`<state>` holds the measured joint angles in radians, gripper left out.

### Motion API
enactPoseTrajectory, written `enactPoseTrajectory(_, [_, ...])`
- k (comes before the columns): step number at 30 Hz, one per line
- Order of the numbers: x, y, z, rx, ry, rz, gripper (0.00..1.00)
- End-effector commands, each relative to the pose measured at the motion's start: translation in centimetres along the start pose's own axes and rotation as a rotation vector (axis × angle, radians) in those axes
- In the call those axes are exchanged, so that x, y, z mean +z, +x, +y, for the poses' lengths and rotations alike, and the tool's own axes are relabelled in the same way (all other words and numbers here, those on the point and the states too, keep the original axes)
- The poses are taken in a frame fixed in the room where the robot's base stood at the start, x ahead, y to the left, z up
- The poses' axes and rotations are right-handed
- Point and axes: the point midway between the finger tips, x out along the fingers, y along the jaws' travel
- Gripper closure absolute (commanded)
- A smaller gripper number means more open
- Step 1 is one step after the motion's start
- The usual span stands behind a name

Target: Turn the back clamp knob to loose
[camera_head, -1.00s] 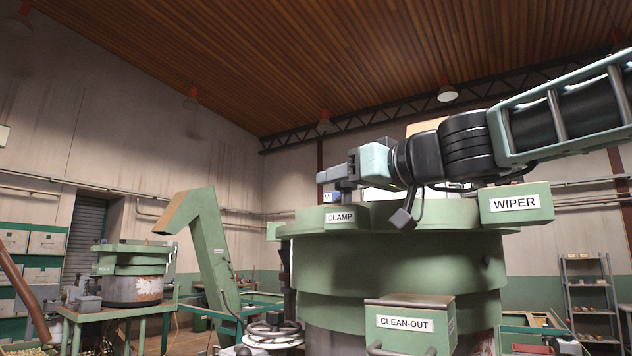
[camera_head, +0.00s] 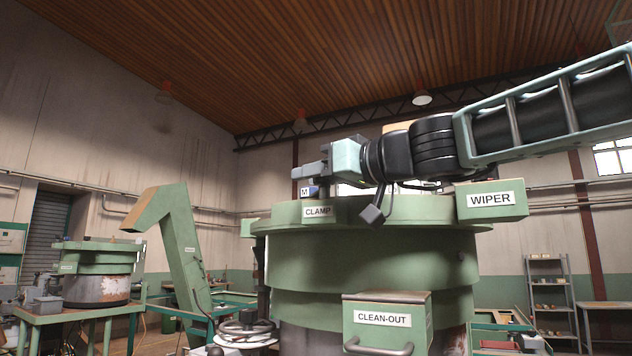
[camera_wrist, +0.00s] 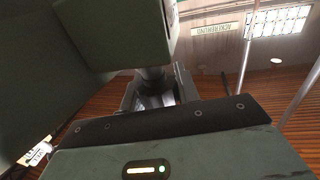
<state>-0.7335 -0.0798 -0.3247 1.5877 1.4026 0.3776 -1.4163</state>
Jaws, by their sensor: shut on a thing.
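The green clamp housing (camera_head: 345,209) with the label CLAMP sits on the rim of the large green hopper. My gripper (camera_head: 314,170) is just above it, reaching in from the right. A short dark stem, the clamp knob (camera_wrist: 152,74), comes out of the green housing (camera_wrist: 118,35) in the wrist view. My gripper (camera_wrist: 153,98) has its fingers on either side of the knob and is shut on it. The fingers hide most of the knob, and I cannot read its setting.
A green WIPER box (camera_head: 490,200) is at the right of the hopper, below my arm. A CLEAN-OUT box (camera_head: 386,318) is on the hopper front. A handwheel (camera_head: 247,328) is lower left. A smaller hopper (camera_head: 98,275) and shelves (camera_head: 549,295) stand farther back.

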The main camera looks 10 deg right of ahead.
Motion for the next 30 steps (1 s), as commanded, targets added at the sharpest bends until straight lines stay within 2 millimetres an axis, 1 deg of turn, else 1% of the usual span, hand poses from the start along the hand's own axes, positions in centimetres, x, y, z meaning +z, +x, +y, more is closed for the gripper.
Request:
enactPoseTrajectory(1, [0.42,-0.06,0.15,-0.023,-0.002,0.008,1.00])
enactPoseTrajectory(3, [0.55,-0.06,0.07,-0.067,-0.001,0.006,1.00])
enactPoseTrajectory(9, [0.25,-0.12,-0.16,-0.165,0.000,0.005,1.00])
enactPoseTrajectory(14, [-0.02,-0.20,-0.30,-0.196,0.000,0.000,1.00])
enactPoseTrajectory(22, [-0.11,-0.22,-0.34,-0.198,0.000,-0.002,1.00])
enactPoseTrajectory(23, [-0.11,-0.22,-0.34,-0.198,0.000,-0.002,0.66])
enactPoseTrajectory(24, [-0.10,-0.22,-0.34,-0.198,0.000,-0.002,0.55])
enactPoseTrajectory(25, [-0.10,-0.21,-0.34,-0.198,0.000,-0.002,0.47])
enactPoseTrajectory(30, [-0.05,-0.19,-0.35,-0.198,0.000,-0.002,0.47])
